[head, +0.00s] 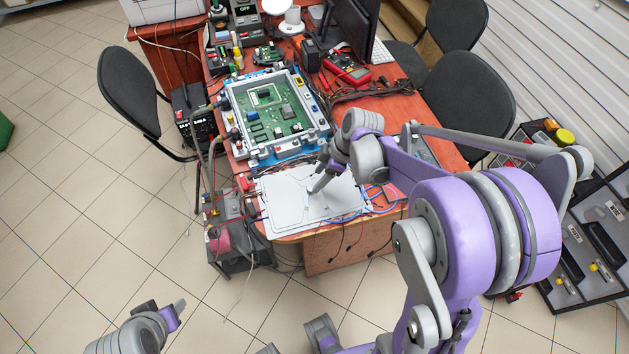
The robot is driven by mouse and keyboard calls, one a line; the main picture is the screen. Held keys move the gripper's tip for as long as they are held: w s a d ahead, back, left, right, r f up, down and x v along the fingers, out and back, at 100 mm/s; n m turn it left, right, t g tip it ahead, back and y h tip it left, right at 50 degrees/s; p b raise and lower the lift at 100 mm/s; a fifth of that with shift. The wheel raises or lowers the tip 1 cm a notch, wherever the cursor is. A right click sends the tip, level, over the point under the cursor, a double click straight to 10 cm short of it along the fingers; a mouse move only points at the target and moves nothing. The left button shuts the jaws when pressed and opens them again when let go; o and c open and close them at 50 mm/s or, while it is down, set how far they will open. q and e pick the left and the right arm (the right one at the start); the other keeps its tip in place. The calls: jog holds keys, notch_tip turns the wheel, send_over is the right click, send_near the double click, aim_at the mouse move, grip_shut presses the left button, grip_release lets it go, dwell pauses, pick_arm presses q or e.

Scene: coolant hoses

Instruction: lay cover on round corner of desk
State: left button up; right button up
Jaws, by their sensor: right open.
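A flat light-grey cover (286,210) lies on the near end of the reddish-brown desk (388,205), over its rounded front-left corner. Its front edge is close to the desk's edge. My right gripper (313,190) is open, pointing down just over the cover; I cannot tell whether its tips touch the cover. My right arm hides part of the desk's right side. My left gripper (178,312) is low at the bottom left, over the floor and away from the desk; its jaws are too unclear to read.
A fixture with a green circuit board (275,117) stands behind the cover. Blue cables (374,198) lie right of it. Equipment with wires (238,245) stands against the desk's left side. Black chairs (128,88) flank the desk. A tool rack (590,240) is at right.

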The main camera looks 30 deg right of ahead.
jog(key=v, duration=0.7)
jog(key=s+a+m+t+h, duration=0.2)
jog(key=s+a+m+h, duration=0.1)
jog(key=s+a+m, duration=0.7)
jog(key=s, duration=0.3)
jog(key=shift+s+a+f+m+t+h+p, duration=0.15)
jog(key=shift+s+f+m+t+h+p, duration=0.15)
jog(key=shift+s+m+p, duration=0.1)
